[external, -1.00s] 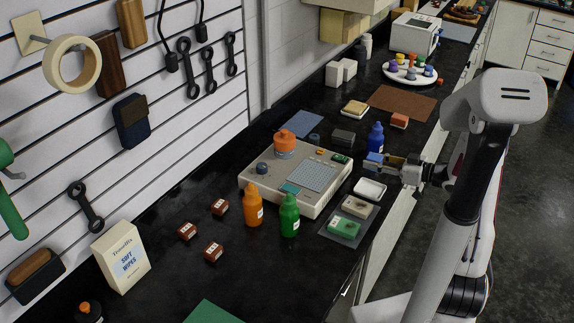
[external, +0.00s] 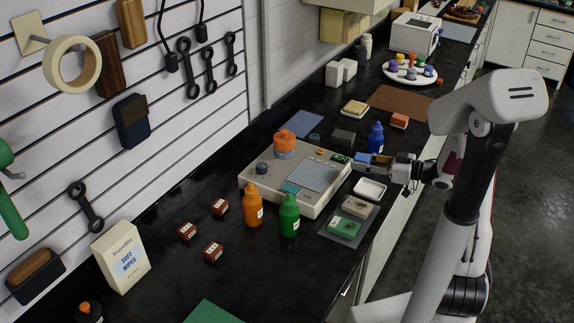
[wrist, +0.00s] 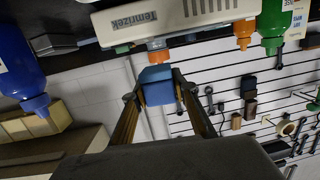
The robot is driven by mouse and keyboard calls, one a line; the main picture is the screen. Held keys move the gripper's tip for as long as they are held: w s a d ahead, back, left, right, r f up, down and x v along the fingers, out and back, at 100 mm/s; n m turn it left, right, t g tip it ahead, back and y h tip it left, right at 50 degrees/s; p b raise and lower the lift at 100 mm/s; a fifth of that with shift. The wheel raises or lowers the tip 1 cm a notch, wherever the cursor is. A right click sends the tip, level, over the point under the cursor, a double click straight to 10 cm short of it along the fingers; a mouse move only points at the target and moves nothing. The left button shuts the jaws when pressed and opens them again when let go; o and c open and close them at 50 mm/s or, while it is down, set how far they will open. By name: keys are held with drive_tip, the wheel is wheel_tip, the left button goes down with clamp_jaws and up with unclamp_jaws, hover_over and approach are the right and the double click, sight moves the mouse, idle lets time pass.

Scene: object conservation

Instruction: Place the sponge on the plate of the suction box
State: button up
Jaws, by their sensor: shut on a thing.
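My gripper (external: 376,162) is shut on a blue sponge (external: 362,158). The sponge is held near the right edge of the suction box (external: 262,184), beside the blue bottle. The box is beige, with a gridded plate (external: 315,177) on its top and an orange round part at its back. In the wrist view the blue sponge (wrist: 157,90) sits between my two fingertips, with the box (wrist: 120,22) beyond it. I cannot tell how high the sponge is above the box.
A blue bottle (external: 375,138) stands close to my gripper. A white tray (external: 370,188) and a grey mat (external: 330,232) with two sponges are in front. Orange (external: 253,206) and green (external: 289,216) bottles stand before the box. A dark grey block (external: 343,137) is behind.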

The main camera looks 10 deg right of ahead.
drive_tip(key=w+a+r+n+g+y, duration=0.1)
drive_tip(key=w+a+r+g, duration=0.1)
drive_tip(key=a, duration=0.5)
drive_tip(key=w+a+r+n+g+y, duration=0.1)
drive_tip(key=w+a+r+n+g, duration=0.1)
drive_tip(key=a, duration=0.6)
wheel_tip(320, 180, up, 2)
drive_tip(key=shift+w+a+r+y, duration=0.2)
drive_tip(key=shift+w+y, duration=0.1)
drive_tip(key=shift+w, duration=0.15)
drive_tip(key=shift+f, duration=0.1)
hover_over(312, 175)
drive_tip(key=shift+f, duration=3.05)
drive_tip(key=shift+f, duration=1.85)
drive_tip(key=shift+f, duration=0.15)
